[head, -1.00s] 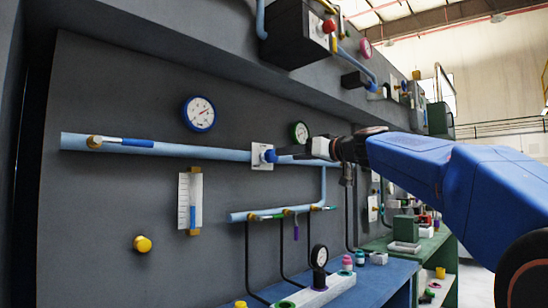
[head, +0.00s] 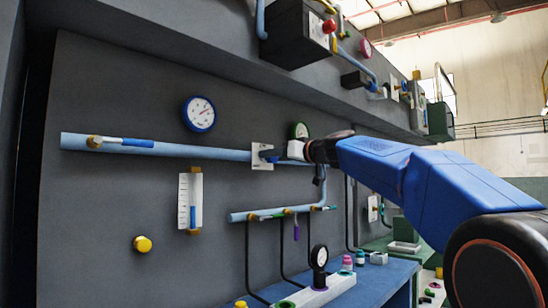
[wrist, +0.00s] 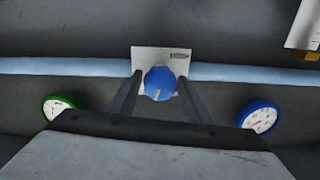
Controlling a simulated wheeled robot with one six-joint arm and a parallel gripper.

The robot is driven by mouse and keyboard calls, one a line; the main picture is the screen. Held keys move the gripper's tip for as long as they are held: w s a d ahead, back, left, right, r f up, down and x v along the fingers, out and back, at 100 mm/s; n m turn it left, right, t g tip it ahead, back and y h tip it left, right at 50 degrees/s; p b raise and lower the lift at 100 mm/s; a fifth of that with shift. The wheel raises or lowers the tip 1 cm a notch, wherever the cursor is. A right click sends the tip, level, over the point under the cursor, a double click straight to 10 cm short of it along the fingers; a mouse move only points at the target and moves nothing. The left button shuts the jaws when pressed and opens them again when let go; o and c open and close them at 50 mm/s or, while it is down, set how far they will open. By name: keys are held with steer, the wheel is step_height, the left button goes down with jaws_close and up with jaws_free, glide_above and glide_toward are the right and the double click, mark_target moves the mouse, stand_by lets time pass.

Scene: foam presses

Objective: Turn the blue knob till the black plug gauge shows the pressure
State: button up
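The blue knob (wrist: 160,83) sits on a white plate (wrist: 150,57) on the light-blue pipe, with a pale mark on its lower face. My gripper (wrist: 160,87) is open, one finger on each side of the knob, with a narrow gap showing at both sides. In the head view my gripper (head: 274,156) is at the plate (head: 257,163) and mostly hides the knob. The black plug gauge (head: 319,257) stands upright in the white block on the blue bench. Its needle is too small to read.
A blue-rimmed gauge (head: 199,114) and a green-rimmed gauge (head: 301,130) are on the panel. A lower pipe (head: 245,216) carries several small coloured valves. A yellow knob (head: 142,244) and a level scale (head: 190,201) are at left.

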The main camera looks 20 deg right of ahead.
steer(key=c, duration=0.6)
steer(key=shift+c, duration=0.2)
steer(key=shift+m, duration=0.3)
steer(key=m, duration=0.4)
steer(key=shift+m, duration=0.3)
steer(key=m, duration=0.9)
steer(key=shift+f+m, duration=0.1)
steer(key=shift+m, duration=0.3)
steer(key=m, duration=0.5)
steer(key=shift+m, duration=0.3)
steer(key=shift+f, duration=0.1)
